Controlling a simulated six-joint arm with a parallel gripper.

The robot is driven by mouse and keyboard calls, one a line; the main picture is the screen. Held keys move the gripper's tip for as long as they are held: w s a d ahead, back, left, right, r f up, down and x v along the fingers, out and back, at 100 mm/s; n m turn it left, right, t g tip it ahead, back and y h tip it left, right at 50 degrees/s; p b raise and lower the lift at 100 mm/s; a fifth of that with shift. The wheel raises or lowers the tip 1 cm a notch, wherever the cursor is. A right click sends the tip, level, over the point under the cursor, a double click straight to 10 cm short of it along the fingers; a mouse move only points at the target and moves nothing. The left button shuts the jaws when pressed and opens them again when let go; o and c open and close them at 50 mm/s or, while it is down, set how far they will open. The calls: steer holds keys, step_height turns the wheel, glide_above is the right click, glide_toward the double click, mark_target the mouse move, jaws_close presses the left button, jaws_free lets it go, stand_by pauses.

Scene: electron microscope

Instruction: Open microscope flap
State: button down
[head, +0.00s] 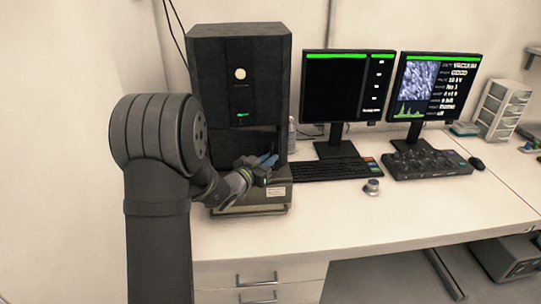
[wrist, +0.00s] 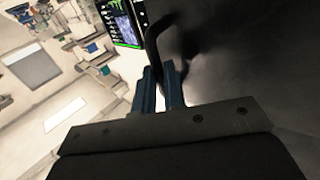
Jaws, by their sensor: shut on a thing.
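The microscope (head: 238,80) is a tall black box with a white round mark and a green display, on a beige base (head: 270,197). My gripper (head: 266,160) is at the lower front of the box, its blue fingers pointing toward the right side. In the wrist view my gripper (wrist: 162,85) has its two blue fingers closed around a dark curved bar handle (wrist: 152,42). A dark smooth surface (wrist: 245,65) of the microscope fills the right of that view. My arm hides part of the lower front, and how far the flap stands open is unclear.
Two monitors (head: 346,85) (head: 434,85), a keyboard (head: 325,169), a control panel (head: 427,164) and a small round knob (head: 372,187) stand to the right. A bottle (head: 291,135) is close beside the microscope. The desk front (head: 330,225) is clear.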

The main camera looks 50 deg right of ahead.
steer(key=w+a+m+g, duration=0.1)
steer(key=a+m+g, duration=0.1)
steer(key=a, duration=0.8)
steer(key=w+a+m+g+y, duration=0.1)
steer(key=a+g, duration=0.3)
steer(key=a, duration=0.6)
steer(key=shift+w+a+r+m, duration=0.15)
steer(key=shift+w+m, duration=0.4)
steer(key=shift+m, duration=0.05)
steer(key=c, duration=1.8)
jaws_free()
steer(key=o, duration=0.3)
steer(key=shift+w, duration=0.15)
steer(key=shift+g, duration=0.3)
steer(key=shift+s, duration=0.25)
